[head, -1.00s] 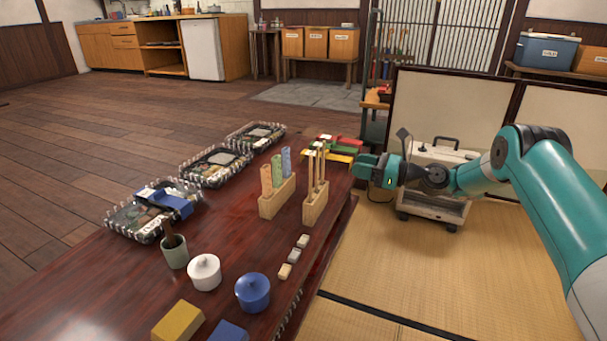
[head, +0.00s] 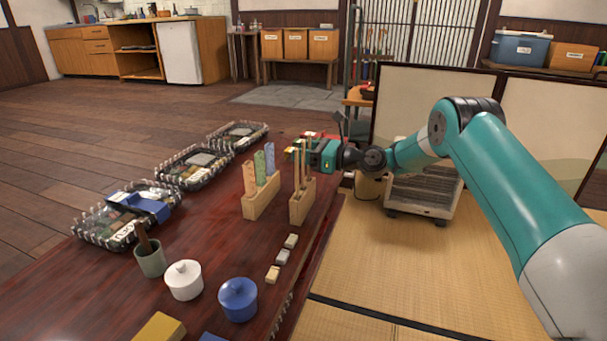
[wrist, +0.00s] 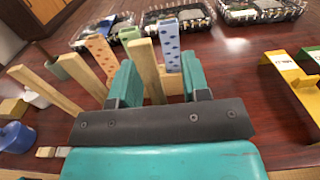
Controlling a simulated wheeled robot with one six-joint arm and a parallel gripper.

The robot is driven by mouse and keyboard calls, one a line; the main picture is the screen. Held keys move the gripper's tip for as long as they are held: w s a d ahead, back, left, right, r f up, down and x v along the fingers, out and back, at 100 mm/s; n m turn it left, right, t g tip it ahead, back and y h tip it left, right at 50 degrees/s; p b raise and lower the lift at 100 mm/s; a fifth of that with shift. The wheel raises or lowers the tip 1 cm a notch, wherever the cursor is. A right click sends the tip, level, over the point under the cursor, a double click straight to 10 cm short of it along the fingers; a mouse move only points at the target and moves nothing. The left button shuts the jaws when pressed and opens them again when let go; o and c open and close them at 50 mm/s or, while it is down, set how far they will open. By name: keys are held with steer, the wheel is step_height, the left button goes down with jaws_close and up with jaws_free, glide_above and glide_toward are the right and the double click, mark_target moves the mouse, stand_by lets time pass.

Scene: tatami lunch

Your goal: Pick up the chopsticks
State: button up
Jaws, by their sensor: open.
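The chopsticks (head: 297,170) are plain wooden sticks standing upright in a wooden block (head: 301,207) near the table's right edge. In the wrist view several of these sticks show, and one chopstick (wrist: 147,72) stands in the gap between my fingers, nearer the left one. My gripper (wrist: 160,75) is open, with teal fingers on both sides of that stick. In the head view my gripper (head: 302,152) is level with the upper part of the chopsticks, at their far right side. Whether a finger touches the stick I cannot tell.
A second wooden block (head: 262,200) with orange, green and blue patterned slats stands just left. Clear bento boxes (head: 195,166) line the table's far side. Red, yellow and green pieces lie behind my gripper. A white lidded pot (head: 184,280) and blue pot (head: 238,299) stand in front.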

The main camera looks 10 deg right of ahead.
steer(key=shift+d, duration=0.15)
steer(key=shift+a, duration=0.4)
jaws_close()
step_height(320, 180, up, 29)
steer(key=p, duration=2.1)
steer(key=shift+f, duration=0.2)
